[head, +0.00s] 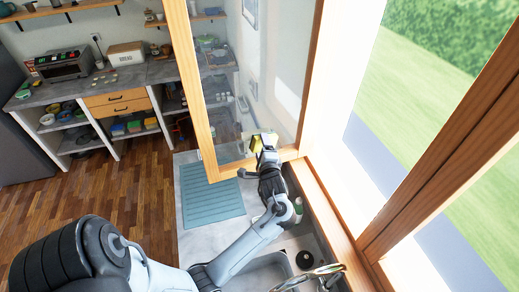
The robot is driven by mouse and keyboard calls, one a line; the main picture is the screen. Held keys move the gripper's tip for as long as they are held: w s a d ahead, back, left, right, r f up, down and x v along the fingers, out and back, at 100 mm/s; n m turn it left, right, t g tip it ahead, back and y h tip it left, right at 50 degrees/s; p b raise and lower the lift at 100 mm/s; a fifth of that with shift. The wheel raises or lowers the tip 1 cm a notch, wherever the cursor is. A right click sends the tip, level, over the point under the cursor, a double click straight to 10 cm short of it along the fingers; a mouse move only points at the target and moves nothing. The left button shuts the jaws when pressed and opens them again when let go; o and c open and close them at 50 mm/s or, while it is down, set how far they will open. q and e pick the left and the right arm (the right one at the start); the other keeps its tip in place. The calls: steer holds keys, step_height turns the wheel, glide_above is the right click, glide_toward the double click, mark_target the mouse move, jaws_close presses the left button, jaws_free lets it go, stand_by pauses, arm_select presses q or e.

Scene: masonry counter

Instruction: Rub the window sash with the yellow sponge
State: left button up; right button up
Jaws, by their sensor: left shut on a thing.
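The window sash (199,100) is a wooden frame around a glass pane, swung open into the room over the counter. My left gripper (264,142) is at the lower part of the sash, in front of the glass and just above the bottom rail. It is shut on the yellow sponge (255,146), which shows only as a small yellow patch beside the fingers. The sponge is close to the pane; I cannot tell whether it touches the glass. My right gripper is out of view.
Below the sash are a grey counter with a blue ribbed mat (211,192), a sink (258,274) and a metal faucet (318,271). The fixed window frame (440,165) stands to the right. A shelf counter (130,77) with a toaster oven (62,64) is across the wooden floor.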

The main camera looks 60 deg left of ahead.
mark_target(251, 146)
arm_select(q)
steer(key=shift+s, duration=0.1)
steer(key=shift+s+d, duration=0.1)
steer(key=shift+s, duration=3.7)
steer(key=shift+d, duration=2.9)
steer(key=shift+d, duration=0.1)
steer(key=d, duration=0.2)
steer(key=shift+d, duration=0.35)
